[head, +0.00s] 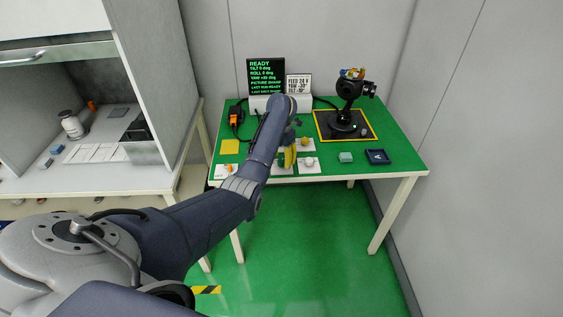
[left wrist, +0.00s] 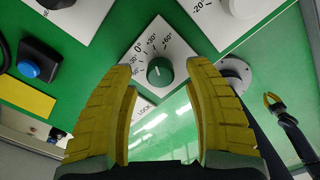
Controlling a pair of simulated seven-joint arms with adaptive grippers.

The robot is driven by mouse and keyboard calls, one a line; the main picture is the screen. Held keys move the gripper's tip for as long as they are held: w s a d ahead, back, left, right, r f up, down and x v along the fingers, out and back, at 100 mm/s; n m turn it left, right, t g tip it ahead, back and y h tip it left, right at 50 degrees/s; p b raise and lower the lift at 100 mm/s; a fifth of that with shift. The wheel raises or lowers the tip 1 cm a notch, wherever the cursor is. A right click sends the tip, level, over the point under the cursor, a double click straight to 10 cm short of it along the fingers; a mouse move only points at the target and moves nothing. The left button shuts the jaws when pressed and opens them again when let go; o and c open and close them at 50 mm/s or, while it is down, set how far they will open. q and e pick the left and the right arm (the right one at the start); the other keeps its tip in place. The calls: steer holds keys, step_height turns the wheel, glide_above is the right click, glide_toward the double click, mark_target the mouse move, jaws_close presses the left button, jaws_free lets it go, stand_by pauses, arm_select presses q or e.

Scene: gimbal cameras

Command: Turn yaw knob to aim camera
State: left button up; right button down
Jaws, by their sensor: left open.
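The dark green yaw knob (left wrist: 160,71) sits on a white plate (left wrist: 178,46) with a degree scale around it; a light mark shows on its face. My left gripper (head: 289,157) reaches down over the front of the green table. In the left wrist view its yellow fingers (left wrist: 160,105) are open on either side below the knob, with nothing between them. They do not appear to touch the knob. In the head view the gripper hides the knob. The black gimbal camera (head: 352,95) stands at the back right. A small yellow-tipped right gripper (left wrist: 271,99) appears at the right.
A black screen (head: 266,75) with green text reading READY and a white sign (head: 298,84) stand at the back.

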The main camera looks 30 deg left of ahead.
arm_select(q)
steer(key=shift+f, duration=0.75)
jaws_close()
